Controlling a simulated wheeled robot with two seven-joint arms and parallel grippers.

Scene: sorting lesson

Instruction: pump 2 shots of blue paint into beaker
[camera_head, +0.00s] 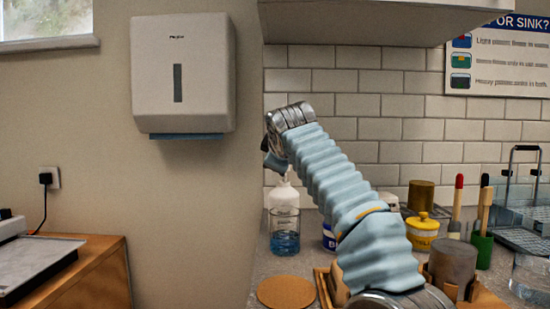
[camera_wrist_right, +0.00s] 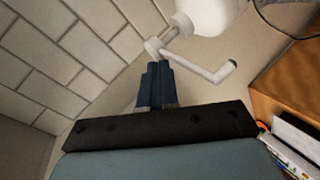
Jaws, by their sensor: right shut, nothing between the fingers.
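A clear beaker (camera_head: 285,243) with blue liquid in its lower part stands on the counter. Behind it is a white pump bottle (camera_head: 284,194), its top partly hidden by my right gripper (camera_head: 272,160). In the wrist view the white pump nozzle (camera_wrist_right: 207,66) and part of the white bottle (camera_wrist_right: 212,14) show just beyond the fingers. My right gripper (camera_wrist_right: 158,72) is shut and empty, its blue fingertips close to the pump head; I cannot tell whether they touch it. My left gripper is not in view.
A jar with a blue label (camera_head: 328,238) is partly hidden behind my arm. A yellow lidded jar (camera_head: 422,232), a green cup (camera_head: 482,250) and a wire rack (camera_head: 525,220) stand at the right. A round cork mat (camera_head: 286,292) lies in front of the beaker. A paper dispenser (camera_head: 183,75) hangs on the wall.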

